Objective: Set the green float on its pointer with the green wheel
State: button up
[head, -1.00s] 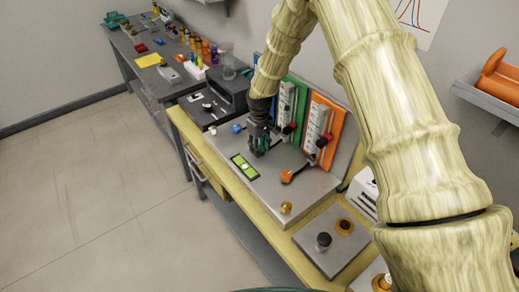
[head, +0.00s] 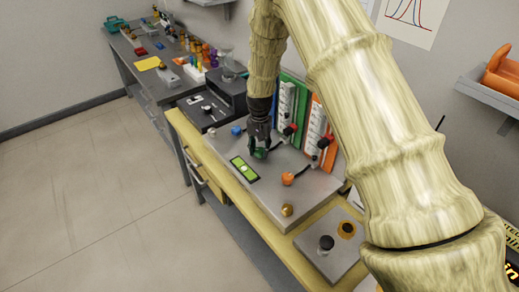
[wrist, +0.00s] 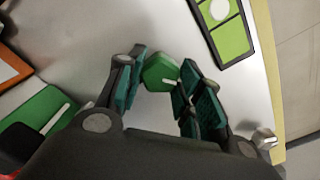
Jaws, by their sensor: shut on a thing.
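The green wheel (wrist: 160,72) sits between the fingers of my gripper (wrist: 158,95) in the wrist view, with a small white mark on its edge. My gripper (head: 260,147) is shut on it, low over the grey plate in the head view, and the wheel (head: 261,154) partly shows there. The green panel (head: 298,92) stands behind, with a white scale tube (head: 287,102) on its front. I cannot make out the green float or its pointer at this size.
An orange panel (head: 326,133) and an orange wheel (head: 288,178) are to the right. A blue wheel (head: 237,130) is to the left. A green level display (head: 244,169) lies in front, and a brass knob (head: 287,210) sits at the plate's front right.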

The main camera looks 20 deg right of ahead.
aim_at(260, 150)
jog(key=m, duration=0.5)
jog(key=shift+s+f, duration=0.1)
dwell(0.4)
jog(key=o, duration=1)
jog(key=shift+o, duration=0.2)
jog(key=shift+r, duration=0.2)
jog(key=shift+r, duration=0.25)
notch_tip(260, 150, up, 11)
jog(key=shift+r, duration=0.1)
